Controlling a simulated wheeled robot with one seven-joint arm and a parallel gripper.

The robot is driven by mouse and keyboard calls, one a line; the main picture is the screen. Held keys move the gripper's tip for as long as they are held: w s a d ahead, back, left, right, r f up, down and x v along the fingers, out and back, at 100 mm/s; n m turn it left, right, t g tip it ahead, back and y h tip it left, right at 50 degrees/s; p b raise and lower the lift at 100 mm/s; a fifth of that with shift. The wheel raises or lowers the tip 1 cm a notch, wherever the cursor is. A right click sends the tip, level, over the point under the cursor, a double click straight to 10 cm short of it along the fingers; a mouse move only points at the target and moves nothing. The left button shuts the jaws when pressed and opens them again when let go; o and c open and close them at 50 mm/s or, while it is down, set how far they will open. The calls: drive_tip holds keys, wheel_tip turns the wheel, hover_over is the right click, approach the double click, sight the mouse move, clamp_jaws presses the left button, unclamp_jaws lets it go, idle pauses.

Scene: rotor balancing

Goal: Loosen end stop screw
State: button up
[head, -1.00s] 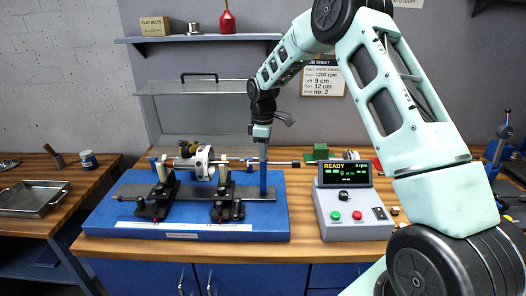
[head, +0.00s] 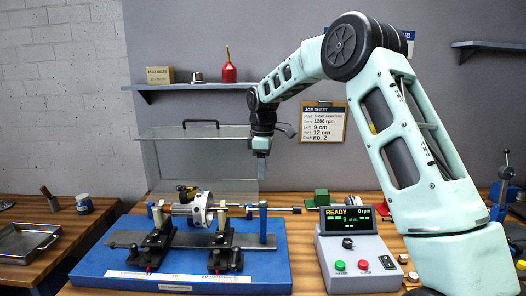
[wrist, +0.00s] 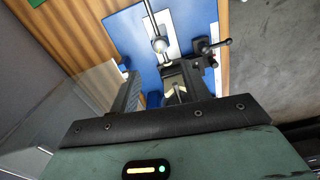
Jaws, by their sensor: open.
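An upright blue post (head: 263,222) stands at the right end of the balancing stand, beside the rotor shaft. It looks like the end stop, but I cannot make out its screw in the head view. My gripper (head: 262,172) points down above this post, with a gap between them, and holds nothing that I can see. In the wrist view my gripper's dark fingers (wrist: 152,88) are apart. Beyond them are a silver rounded part (wrist: 160,45) and a black lever (wrist: 217,46) over the blue base. I cannot tell whether either belongs to the end stop.
The rotor (head: 202,212) sits on two black supports on the blue base (head: 110,262). A control box (head: 350,262) reading READY stands close on the right. A clear guard (head: 200,160) stands behind. A metal tray (head: 28,243) lies on the left bench.

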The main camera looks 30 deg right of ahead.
wheel_tip(320, 180, up, 7)
drive_tip(key=shift+r+b, duration=0.2)
drive_tip(key=shift+b, duration=0.15)
idle(0.4)
drive_tip(key=s+a+f, duration=0.2)
drive_tip(key=s+a, duration=0.5)
drive_tip(key=a, duration=0.5)
drive_tip(key=s+a+f, duration=0.3)
drive_tip(key=s+a, duration=0.4)
drive_tip(key=a, duration=0.5)
drive_tip(key=s+a+f, duration=0.1)
drive_tip(key=s+f, duration=0.1)
drive_tip(key=s, duration=0.6)
drive_tip(key=s+a+f+m, duration=0.1)
drive_tip(key=s+a+f, duration=0.1)
drive_tip(key=s, duration=0.6)
drive_tip(key=s+a+f+m, duration=0.1)
drive_tip(key=s+f, duration=0.3)
drive_tip(key=s, duration=0.5)
drive_tip(key=shift+a+y+b, duration=0.3)
drive_tip(key=shift+a+b, duration=0.05)
drive_tip(key=shift+b, duration=0.05)
